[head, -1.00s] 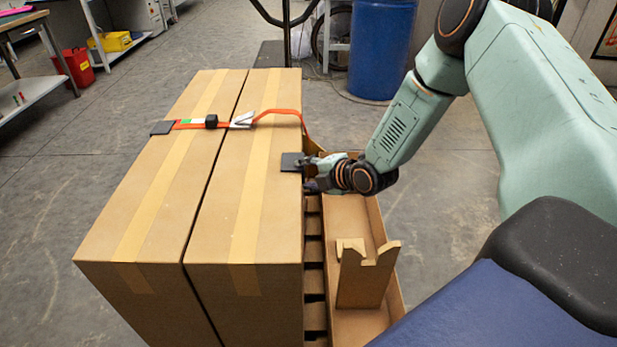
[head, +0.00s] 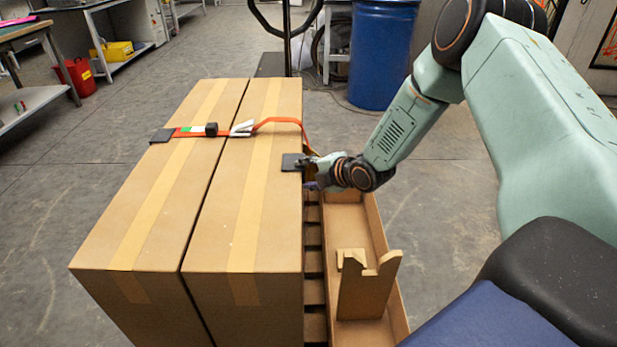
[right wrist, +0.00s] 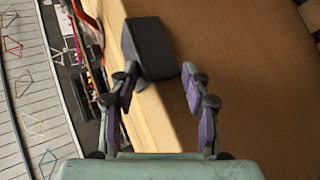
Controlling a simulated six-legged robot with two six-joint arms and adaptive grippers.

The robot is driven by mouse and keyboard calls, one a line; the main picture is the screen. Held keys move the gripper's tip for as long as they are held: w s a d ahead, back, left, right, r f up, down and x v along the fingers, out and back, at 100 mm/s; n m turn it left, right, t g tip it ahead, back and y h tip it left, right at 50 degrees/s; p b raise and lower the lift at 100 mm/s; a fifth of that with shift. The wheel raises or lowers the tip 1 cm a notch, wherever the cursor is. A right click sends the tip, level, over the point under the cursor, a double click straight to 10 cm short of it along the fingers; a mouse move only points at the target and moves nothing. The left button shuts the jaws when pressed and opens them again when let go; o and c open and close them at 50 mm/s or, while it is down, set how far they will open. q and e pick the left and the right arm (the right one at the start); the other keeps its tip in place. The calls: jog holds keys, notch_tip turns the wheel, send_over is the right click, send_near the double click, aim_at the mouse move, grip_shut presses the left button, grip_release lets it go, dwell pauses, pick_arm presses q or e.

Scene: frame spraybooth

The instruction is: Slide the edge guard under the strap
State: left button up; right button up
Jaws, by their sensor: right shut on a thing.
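The edge guard (head: 292,162), a small black angled piece, sits at the top right edge of the right-hand box. My right gripper (head: 310,167) is shut on it from the right side. In the right wrist view the edge guard (right wrist: 150,45) is between the fingertips (right wrist: 158,76). The orange strap (head: 278,120) crosses the box tops farther back, with its right part bowed up and going down over the right edge. The guard is nearer to me than the strap and apart from it. My left gripper is not in view.
Two tall cardboard boxes (head: 247,210) stand side by side on a pallet (head: 314,262). A second black guard (head: 162,135) and a metal buckle (head: 243,128) are along the strap. A long tray (head: 350,333) with a notched wooden stand (head: 366,287) lies right of the boxes.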

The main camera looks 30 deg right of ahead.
jog(key=shift+w+d+b, duration=0.5)
jog(key=shift+w+d, duration=0.05)
jog(key=shift+w, duration=0.35)
jog(key=o, duration=0.9)
jog(key=shift+o, duration=0.2)
jog(key=shift+d, duration=0.1)
jog(key=a+v, duration=0.1)
jog(key=v, duration=0.6)
jog(key=shift+d, duration=0.45)
jog(key=shift+s+r, duration=0.2)
